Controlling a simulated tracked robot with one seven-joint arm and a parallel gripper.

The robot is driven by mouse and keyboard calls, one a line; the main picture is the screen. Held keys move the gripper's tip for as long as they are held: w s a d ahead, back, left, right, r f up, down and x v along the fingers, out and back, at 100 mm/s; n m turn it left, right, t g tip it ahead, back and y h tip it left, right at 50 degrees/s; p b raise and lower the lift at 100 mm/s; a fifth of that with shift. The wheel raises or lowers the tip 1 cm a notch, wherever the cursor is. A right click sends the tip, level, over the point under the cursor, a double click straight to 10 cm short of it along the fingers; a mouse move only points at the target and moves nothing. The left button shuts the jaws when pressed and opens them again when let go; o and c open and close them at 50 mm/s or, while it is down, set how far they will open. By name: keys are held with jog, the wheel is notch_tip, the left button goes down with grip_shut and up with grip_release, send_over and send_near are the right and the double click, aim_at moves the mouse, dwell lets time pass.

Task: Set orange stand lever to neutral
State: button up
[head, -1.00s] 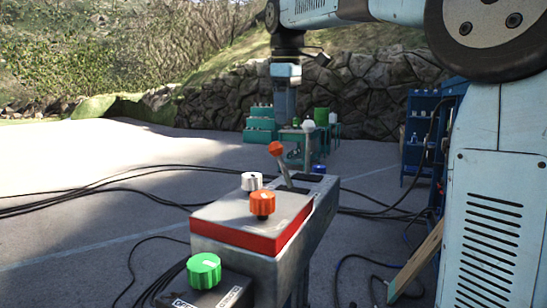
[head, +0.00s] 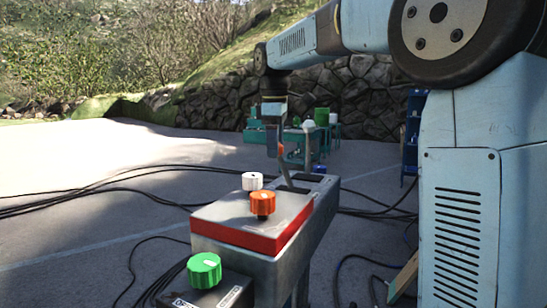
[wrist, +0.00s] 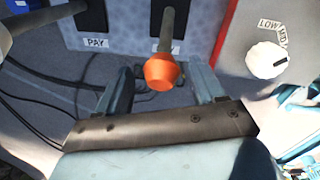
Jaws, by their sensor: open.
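The orange lever knob (wrist: 161,72) sits between the two open fingers of my gripper (wrist: 164,82) in the wrist view, with room visible on both sides. Its grey shaft (wrist: 166,30) comes out of a black slot in the stand's panel. In the head view my gripper (head: 278,135) is over the lever, and only a sliver of the orange knob (head: 281,149) shows; the shaft (head: 285,170) leans up toward the gripper. The grey stand (head: 310,220) has a red-edged box on it. A "PAY" label (wrist: 96,44) is below the left slot.
On the stand are a white knob (head: 252,181) and an orange knob (head: 263,203); a green knob (head: 204,268) is in front. The white knob (wrist: 266,60) is close right in the wrist view. Black cables (head: 120,176) lie on the ground.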

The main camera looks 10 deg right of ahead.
aim_at(283, 166)
jog(key=shift+w+d+f, duration=0.1)
jog(key=shift+w+f, duration=0.05)
jog(key=shift+f, duration=1.75)
jog(key=shift+r, duration=0.1)
grip_shut()
